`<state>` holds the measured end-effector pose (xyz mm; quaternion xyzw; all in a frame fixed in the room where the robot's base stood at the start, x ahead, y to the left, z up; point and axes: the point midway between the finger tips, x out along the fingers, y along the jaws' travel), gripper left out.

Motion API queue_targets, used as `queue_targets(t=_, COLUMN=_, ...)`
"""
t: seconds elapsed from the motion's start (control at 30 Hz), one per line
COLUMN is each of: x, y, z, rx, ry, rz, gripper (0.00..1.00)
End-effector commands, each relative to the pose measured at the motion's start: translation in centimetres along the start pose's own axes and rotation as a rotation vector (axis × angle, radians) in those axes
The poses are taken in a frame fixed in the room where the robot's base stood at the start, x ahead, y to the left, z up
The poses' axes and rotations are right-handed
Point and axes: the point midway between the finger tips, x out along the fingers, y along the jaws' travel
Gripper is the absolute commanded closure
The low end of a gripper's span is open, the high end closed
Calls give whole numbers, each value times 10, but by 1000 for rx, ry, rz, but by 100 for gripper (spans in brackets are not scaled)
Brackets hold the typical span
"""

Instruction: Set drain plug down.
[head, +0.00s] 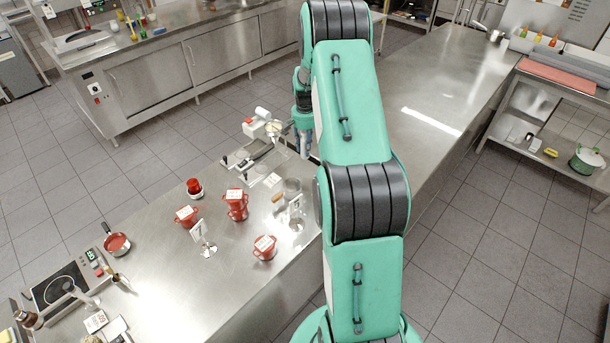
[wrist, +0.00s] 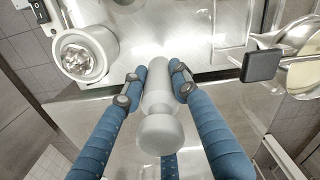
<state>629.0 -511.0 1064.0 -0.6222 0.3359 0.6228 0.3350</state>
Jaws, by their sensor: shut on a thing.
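The drain plug (wrist: 160,135) is a pale grey-white piece with a narrow stem and a wide rounded end. In the wrist view it lies between the blue fingers of my gripper (wrist: 157,80), which are shut on its stem. The rounded end faces the camera. The plug cannot be made out there. I cannot tell how high it is above the surface.
A white appliance with a round glassy opening (wrist: 85,55) stands left in the wrist view; a black-handled utensil (wrist: 262,66) and a pale bowl (wrist: 303,75) are right. Several red pots (head: 264,247) and a label stand (head: 203,240) occupy the counter.

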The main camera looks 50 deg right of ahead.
Motion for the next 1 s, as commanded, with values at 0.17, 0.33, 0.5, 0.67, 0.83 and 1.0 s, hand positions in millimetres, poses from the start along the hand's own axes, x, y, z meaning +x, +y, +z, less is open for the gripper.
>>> queue_targets(t=0.17, x=4, y=0, z=0, rx=0, ry=-1, rz=0, gripper=99)
queue_targets(t=0.33, x=23, y=0, z=1, rx=0, ry=-3, rz=1, gripper=99)
queue_targets(t=0.5, x=47, y=0, z=1, rx=0, ry=-2, rz=1, gripper=99)
queue_targets(t=0.67, x=60, y=0, z=0, rx=0, ry=0, rz=0, gripper=99)
queue_targets(t=0.83, x=62, y=0, z=0, rx=0, ry=1, rz=0, gripper=99)
queue_targets(t=1.0, x=62, y=0, z=0, rx=0, ry=0, rz=0, gripper=99)
